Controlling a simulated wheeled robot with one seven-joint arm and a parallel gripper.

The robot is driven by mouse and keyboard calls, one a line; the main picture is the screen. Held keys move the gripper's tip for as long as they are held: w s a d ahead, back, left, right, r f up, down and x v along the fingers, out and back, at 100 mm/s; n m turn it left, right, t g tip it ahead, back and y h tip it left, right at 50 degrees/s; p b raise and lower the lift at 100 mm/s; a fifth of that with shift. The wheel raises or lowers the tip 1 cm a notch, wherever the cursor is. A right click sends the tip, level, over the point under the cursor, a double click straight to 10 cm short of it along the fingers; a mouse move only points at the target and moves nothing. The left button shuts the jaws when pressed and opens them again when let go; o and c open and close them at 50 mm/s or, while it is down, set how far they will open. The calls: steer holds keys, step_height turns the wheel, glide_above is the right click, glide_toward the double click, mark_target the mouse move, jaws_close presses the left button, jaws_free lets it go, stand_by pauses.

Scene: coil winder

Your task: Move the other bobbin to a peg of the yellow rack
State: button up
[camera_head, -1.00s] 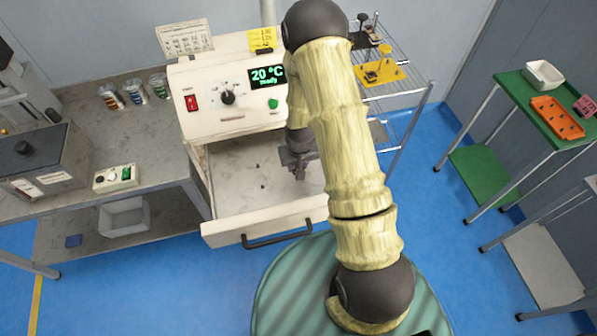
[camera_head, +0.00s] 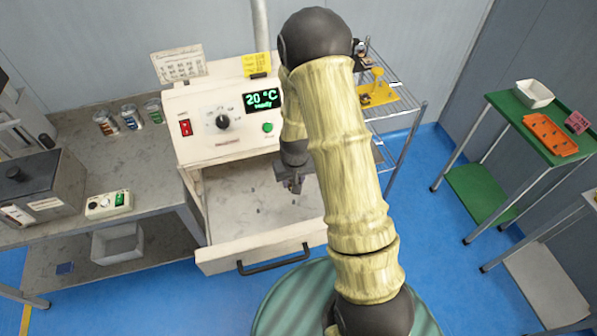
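The yellow rack (camera_head: 397,99) stands on the wire shelf unit behind my arm. A yellow upright part (camera_head: 378,76) rises from it, and a small dark item (camera_head: 365,98) shows at its left, partly hidden by my arm. I cannot tell for sure which of these is a bobbin or a peg. My gripper (camera_head: 294,188) points down over the open drawer (camera_head: 240,205) of the white oven. It is small and dark here, and I cannot see whether its fingers are apart or hold anything. No bobbin is clearly visible in the drawer.
The oven (camera_head: 205,145) reads 20 °C. Its drawer sticks out with a dark handle (camera_head: 273,262). Left is a bench with several jars (camera_head: 131,117) and a grey box (camera_head: 35,185). Right is a green table (camera_head: 505,105) with a white tray (camera_head: 534,93) and an orange tray (camera_head: 549,135).

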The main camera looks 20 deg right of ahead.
steer(key=d+f, duration=0.6)
steer(key=d, duration=0.1)
steer(key=shift+d+f, duration=0.25)
steer(key=shift+a, duration=0.15)
steer(key=shift+w, duration=0.1)
